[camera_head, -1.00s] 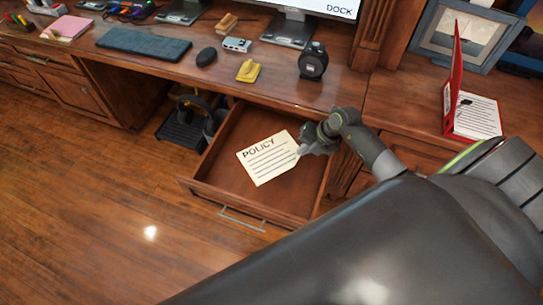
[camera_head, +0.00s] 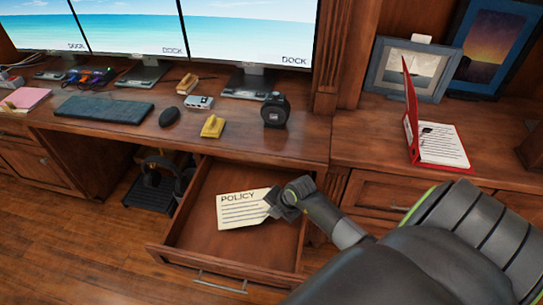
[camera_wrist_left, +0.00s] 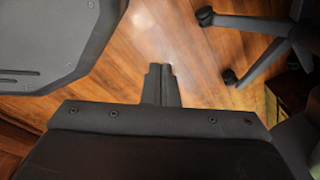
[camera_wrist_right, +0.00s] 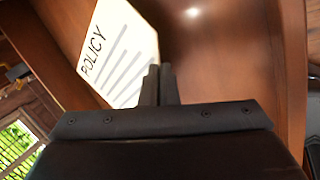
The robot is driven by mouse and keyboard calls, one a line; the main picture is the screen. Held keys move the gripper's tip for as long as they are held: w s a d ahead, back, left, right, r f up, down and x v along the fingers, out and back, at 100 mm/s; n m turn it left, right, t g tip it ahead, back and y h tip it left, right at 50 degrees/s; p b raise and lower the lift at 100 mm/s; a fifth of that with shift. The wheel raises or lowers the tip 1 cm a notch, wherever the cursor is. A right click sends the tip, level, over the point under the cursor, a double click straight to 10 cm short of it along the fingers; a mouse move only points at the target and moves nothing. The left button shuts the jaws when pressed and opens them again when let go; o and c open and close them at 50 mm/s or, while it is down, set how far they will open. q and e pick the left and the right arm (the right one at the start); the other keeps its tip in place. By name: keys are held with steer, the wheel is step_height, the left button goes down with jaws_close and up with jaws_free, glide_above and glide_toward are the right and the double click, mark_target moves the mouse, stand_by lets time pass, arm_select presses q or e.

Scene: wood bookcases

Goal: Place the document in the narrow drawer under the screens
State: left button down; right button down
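The document (camera_head: 243,209), a cream sheet headed POLICY, is inside the outline of the open narrow drawer (camera_head: 204,262) under the screens. Whether it lies on the drawer floor or is just above it, I cannot tell. My right gripper (camera_head: 273,205) reaches into the drawer from the right, its fingers at the document's right edge. In the right wrist view the fingers (camera_wrist_right: 159,85) are together at the corner of the document (camera_wrist_right: 118,50) and appear shut on it. My left gripper (camera_wrist_left: 161,84) is shut and empty above the wooden floor.
A red folder (camera_head: 411,115) stands on the right counter. An office chair base (camera_wrist_left: 250,50) shows in the left wrist view.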

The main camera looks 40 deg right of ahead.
steer(key=shift+f, duration=1.55)
steer(key=shift+f, duration=0.15)
steer(key=c, duration=1.7)
jaws_free()
steer(key=shift+r, duration=0.25)
steer(key=p+v, duration=0.1)
steer(key=v, duration=1.1)
steer(key=shift+f, duration=0.1)
